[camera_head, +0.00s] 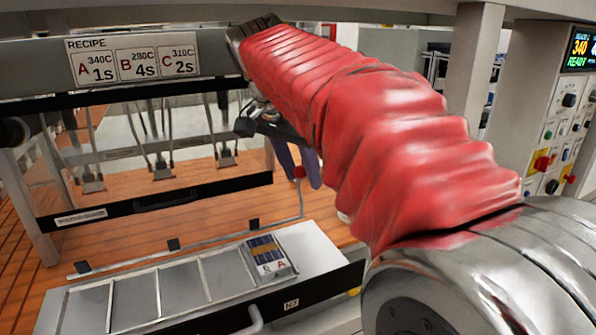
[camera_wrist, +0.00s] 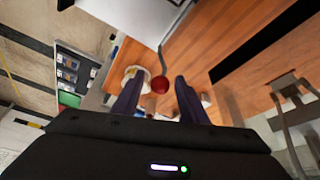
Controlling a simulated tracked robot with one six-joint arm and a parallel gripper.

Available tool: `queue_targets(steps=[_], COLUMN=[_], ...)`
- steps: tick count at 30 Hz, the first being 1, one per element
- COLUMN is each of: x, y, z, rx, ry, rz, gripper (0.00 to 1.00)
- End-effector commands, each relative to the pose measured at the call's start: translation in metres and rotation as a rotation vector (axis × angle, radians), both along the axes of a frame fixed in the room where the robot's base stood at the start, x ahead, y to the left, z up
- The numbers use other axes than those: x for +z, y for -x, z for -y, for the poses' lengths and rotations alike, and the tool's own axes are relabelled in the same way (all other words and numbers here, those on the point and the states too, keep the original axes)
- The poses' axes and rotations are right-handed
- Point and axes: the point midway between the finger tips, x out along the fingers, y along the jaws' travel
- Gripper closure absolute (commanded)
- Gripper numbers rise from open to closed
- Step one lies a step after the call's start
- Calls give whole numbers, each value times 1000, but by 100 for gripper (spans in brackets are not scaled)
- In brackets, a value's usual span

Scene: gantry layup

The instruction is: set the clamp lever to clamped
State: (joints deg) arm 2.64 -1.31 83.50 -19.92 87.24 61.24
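The clamp lever (camera_head: 301,200) is a thin grey rod that stands up from the right end of the clamp bar (camera_head: 210,245), with a red knob (camera_head: 299,172) on top. My gripper (camera_head: 302,184) points down at the knob, its two dark purple fingers apart. In the wrist view the red knob (camera_wrist: 160,85) lies between the fingertips of my gripper (camera_wrist: 157,80), with a visible gap on each side. The bar, with several black pads, runs along the back of the tray of metal plates (camera_head: 160,296).
A glass guard with a black lower rail (camera_head: 160,202) hangs left of my arm, with cables and connectors behind it. A labelled pack (camera_head: 266,256) lies at the tray's right end. A recipe sign (camera_head: 132,59) is above. A control panel (camera_head: 568,120) stands at right.

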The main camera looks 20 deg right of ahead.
Motion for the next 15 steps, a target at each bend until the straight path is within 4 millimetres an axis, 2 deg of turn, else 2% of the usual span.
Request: queue_targets(steps=[7, 15], x=[0, 0], y=[0, 0], z=[0, 0], rx=[1, 1], ry=[0, 0], rz=[0, 0], gripper=[61, 80])
